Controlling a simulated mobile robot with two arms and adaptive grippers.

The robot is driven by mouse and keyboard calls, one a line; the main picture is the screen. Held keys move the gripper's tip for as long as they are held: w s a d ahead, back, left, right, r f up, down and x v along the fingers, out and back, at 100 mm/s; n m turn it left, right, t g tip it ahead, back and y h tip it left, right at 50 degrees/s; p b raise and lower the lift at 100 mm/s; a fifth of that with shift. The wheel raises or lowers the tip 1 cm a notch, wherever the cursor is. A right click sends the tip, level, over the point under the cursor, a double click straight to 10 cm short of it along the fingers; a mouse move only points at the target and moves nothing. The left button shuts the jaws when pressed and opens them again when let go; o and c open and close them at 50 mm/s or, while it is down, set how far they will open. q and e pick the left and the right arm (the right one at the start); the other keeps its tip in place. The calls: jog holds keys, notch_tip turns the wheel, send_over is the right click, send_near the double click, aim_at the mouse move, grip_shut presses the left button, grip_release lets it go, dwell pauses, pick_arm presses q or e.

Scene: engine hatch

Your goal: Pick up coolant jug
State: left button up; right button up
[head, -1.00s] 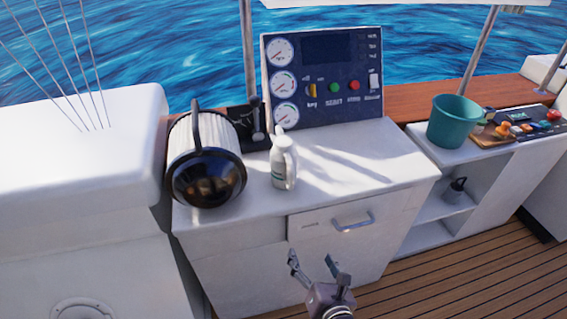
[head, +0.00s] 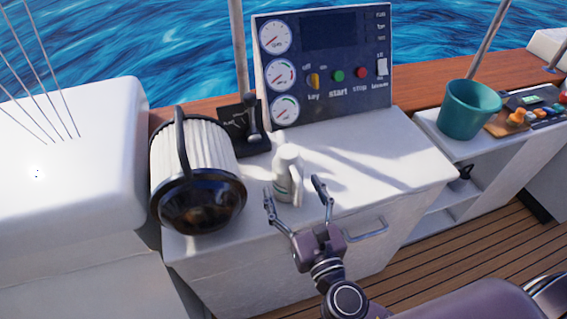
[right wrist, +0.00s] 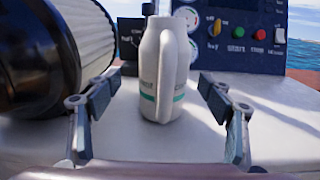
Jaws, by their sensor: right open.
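The coolant jug (head: 287,172) is white with a green band and a side handle. It stands upright on the white counter, in front of the control panel. My right gripper (head: 296,196) is open, its fingers pointing at the jug from the near side. In the right wrist view the jug (right wrist: 164,70) stands between the two spread fingers and a little beyond their tips (right wrist: 157,95), its handle facing the camera. The fingers appear clear of the jug. My left gripper is out of view.
A large white pleated filter with a black end (head: 198,185) lies close left of the jug. A throttle lever (head: 252,125) and a gauge panel (head: 325,65) stand behind. A teal bucket (head: 468,110) is at the right. The counter (head: 385,160) right of the jug is clear.

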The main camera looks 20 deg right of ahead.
jog(key=shift+w+r, duration=0.1)
jog(key=shift+w, duration=0.75)
jog(key=w, duration=0.3)
jog(key=shift+w+d+f, duration=0.2)
jog(key=shift+w+f, duration=0.05)
jog(key=shift+w, duration=0.7)
jog(key=c, duration=1.1)
grip_shut()
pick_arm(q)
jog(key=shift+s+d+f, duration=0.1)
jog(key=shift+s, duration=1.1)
pick_arm(e)
jog(key=shift+r, duration=0.1)
